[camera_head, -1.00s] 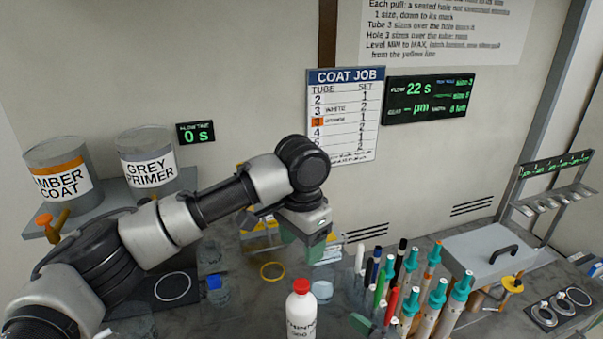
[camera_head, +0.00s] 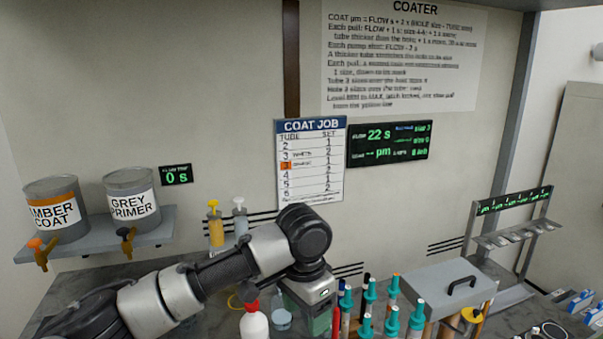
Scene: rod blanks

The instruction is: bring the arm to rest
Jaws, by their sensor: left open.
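My left arm comes in from the lower left in the head view. It reaches over the bench to the middle. Its gripper (camera_head: 318,318) points down behind the red-capped white bottle and beside the teal-topped rods. The jaws are open, with greenish fingers partly cut off by the lower part of the picture. I see nothing held between them. My right gripper is not in view.
A red-capped white bottle (camera_head: 254,322) stands in front of the arm. Teal-topped rods (camera_head: 391,320) crowd right of the gripper. A grey lidded box (camera_head: 447,285) stands farther right. Paint cans (camera_head: 132,204) sit on a left shelf (camera_head: 88,246).

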